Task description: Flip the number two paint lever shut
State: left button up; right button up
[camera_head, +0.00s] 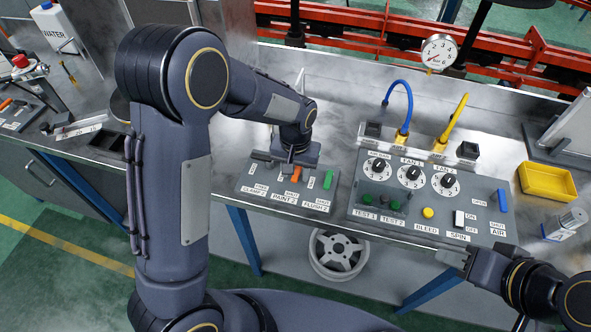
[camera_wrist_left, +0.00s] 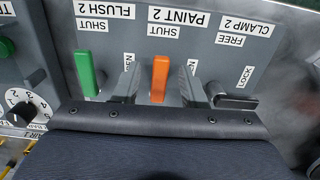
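The orange paint 2 lever (camera_wrist_left: 160,78) is on a grey panel (camera_head: 250,186), between the green flush 2 lever (camera_wrist_left: 88,73) and the dark clamp 2 lever (camera_wrist_left: 236,102). In the head view the orange lever (camera_head: 295,175) shows just below my left gripper (camera_head: 291,168). In the left wrist view that gripper (camera_wrist_left: 160,90) is open, one finger on each side of the orange lever, with visible gaps. The lever points toward its SHUT label; the wrist housing hides its near end. My right gripper (camera_head: 458,258) is at the lower right, away from this panel; its opening is unclear.
A second panel (camera_head: 392,212) with dials, buttons and a blue air lever (camera_head: 503,201) stands to the right. A yellow tray (camera_head: 548,181) and a metal cylinder (camera_head: 571,221) lie further right. The flush and clamp levers sit close beside my left fingers.

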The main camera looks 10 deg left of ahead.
aim_at(295, 176)
pick_arm(q)
notch_tip(295, 176, up, 7)
jog(key=shift+r+b, duration=0.1)
jog(key=shift+b, duration=0.25)
jog(key=shift+r, duration=0.2)
jog(key=s+a+r+n+t+h, duration=0.1)
jog(key=s+a+r+h, duration=0.1)
jog(key=s+a+r, duration=0.3)
jog(key=s+a+r+t+h, duration=0.1)
jog(key=s+a+r+h, duration=0.15)
jog(key=s, duration=0.35)
jog(key=s+a+t, duration=0.1)
jog(key=s+t, duration=0.2)
jog(key=s, duration=0.8)
jog(key=shift+s+r+n+t+y, duration=0.15)
jog(key=shift+s+n+t+y, duration=0.15)
jog(key=shift+n+y, duration=0.1)
